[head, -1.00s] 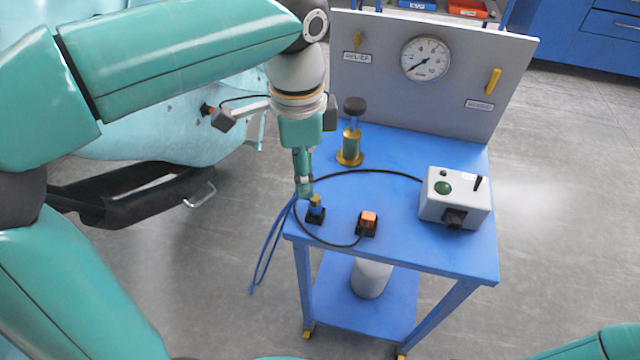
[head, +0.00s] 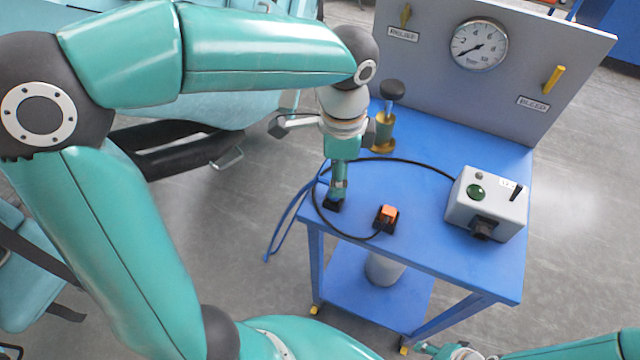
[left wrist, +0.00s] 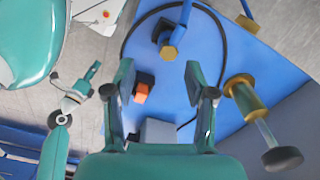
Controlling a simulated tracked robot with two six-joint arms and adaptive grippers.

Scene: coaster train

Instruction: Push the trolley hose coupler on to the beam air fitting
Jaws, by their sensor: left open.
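The trolley hose coupler (left wrist: 172,46) shows in the left wrist view as a brass end with a blue hose, at a black holder (left wrist: 163,30) on the blue trolley. In the head view my left gripper (head: 336,197) points down over this black holder (head: 333,206) and hides the coupler. In the left wrist view its fingers (left wrist: 160,68) are apart, and the coupler shows between and beyond their tips. My right gripper (head: 450,350) is at the bottom edge of the head view and its finger state is unclear. I cannot make out the beam air fitting.
The blue trolley (head: 420,240) carries an orange switch (head: 387,214), a grey box (head: 487,205) with a green button, and a brass post (head: 384,132) with a black knob. A gauge panel (head: 520,75) stands behind. A black cable loops across the top.

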